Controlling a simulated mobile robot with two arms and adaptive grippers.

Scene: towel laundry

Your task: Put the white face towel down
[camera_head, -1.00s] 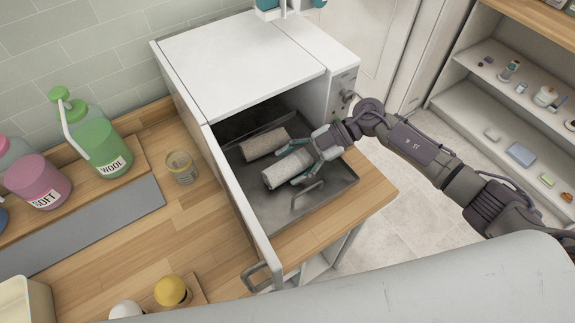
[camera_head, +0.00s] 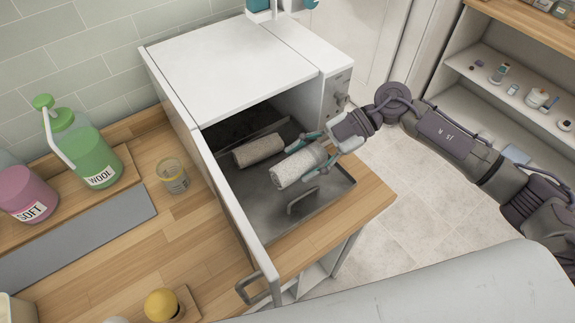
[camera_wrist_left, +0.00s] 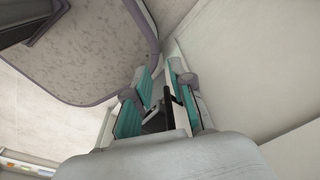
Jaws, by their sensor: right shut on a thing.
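Two rolled, pale towels show in the head view. One rolled towel (camera_head: 258,150) lies in the metal tray (camera_head: 262,208) inside the open white cabinet. My right gripper (camera_head: 304,160) is shut on the other, whiter roll, the white face towel (camera_head: 291,172). Its teal fingers are around the right end of that roll, over the right part of the tray. I cannot tell whether the held towel touches the tray floor. My left gripper (camera_wrist_left: 158,88) shows only in the left wrist view, with a gap between its teal fingers and no towel in it.
The white cabinet (camera_head: 228,62) has its door (camera_head: 233,207) standing open to the left of the tray. A glass jar (camera_head: 173,176), a green WOOL bottle (camera_head: 92,158) and a pink SOFT bottle (camera_head: 27,194) stand on the wooden counter. Shelves (camera_head: 500,66) stand at the right.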

